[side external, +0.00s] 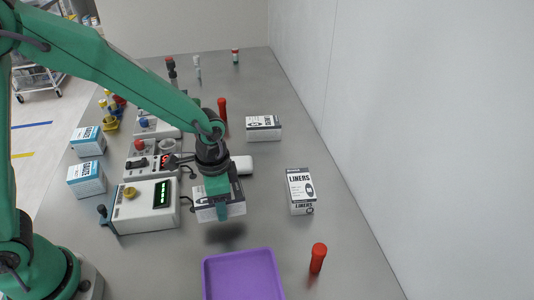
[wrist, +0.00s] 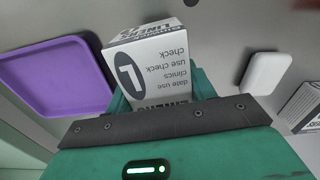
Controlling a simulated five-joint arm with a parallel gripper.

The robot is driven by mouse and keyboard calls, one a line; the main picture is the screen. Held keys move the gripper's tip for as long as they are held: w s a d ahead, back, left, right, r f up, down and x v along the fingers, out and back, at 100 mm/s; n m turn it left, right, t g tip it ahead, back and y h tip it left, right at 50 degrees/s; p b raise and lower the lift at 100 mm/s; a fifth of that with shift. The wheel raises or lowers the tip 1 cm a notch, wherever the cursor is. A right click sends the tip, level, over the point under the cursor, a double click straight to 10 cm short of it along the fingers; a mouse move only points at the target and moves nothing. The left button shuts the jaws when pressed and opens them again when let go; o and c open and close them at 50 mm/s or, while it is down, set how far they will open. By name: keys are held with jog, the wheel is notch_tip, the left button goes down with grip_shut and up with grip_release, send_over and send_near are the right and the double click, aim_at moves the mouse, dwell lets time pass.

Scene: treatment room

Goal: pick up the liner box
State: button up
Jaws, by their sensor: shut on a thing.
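A white liner box with black print is held in my gripper (side external: 223,200). The held liner box (side external: 234,207) is partly covered by the green fingers in the side view, with its shadow on the counter below it, so it hangs a little above the surface. In the wrist view the held liner box (wrist: 155,68) sits between the green jaws, its "L" mark and print upside down. A second liner box (side external: 300,191) stands on the counter to the right, and a third similar box (side external: 263,128) lies farther back.
A white device with a green display (side external: 149,205) stands left of my gripper. Two blue-and-white boxes (side external: 87,179) are at the far left. A wall bounds the right side.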

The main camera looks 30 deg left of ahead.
jog(key=s+d+r, duration=0.6)
jog(key=s, duration=0.2)
jog(key=shift+w+d, duration=0.1)
dwell(0.5)
